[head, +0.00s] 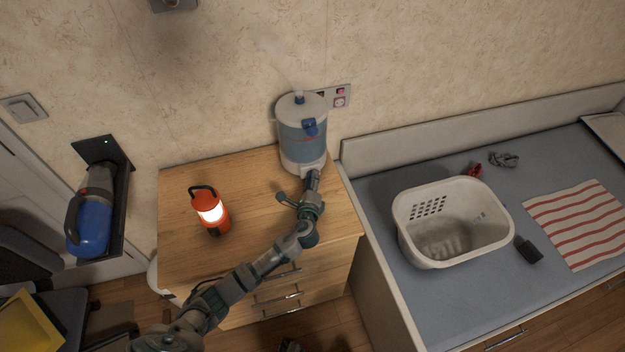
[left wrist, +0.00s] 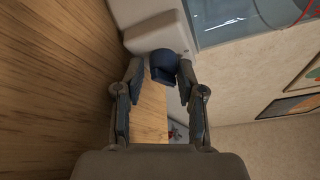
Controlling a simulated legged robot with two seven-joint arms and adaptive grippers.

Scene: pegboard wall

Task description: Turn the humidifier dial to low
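The humidifier (head: 303,140) stands upright at the back right of the wooden cabinet, with a white lid and base and a clear bluish tank. Faint mist rises from its top. My left gripper (head: 312,178) is at the front of its base and hides the dial in the head view. In the left wrist view the dark blue dial (left wrist: 163,66) sits between the fingertips of my left gripper (left wrist: 161,72). The fingers are apart, with a gap on the left; I cannot tell whether the right one touches. The dial's setting is not readable.
An orange lit lantern (head: 211,212) stands on the cabinet (head: 245,180), left of my arm. A white basket (head: 408,240) sits on the grey-blue counter (head: 385,190) at right, near a striped cloth (head: 580,222). A blue handheld vacuum (head: 90,222) hangs at left.

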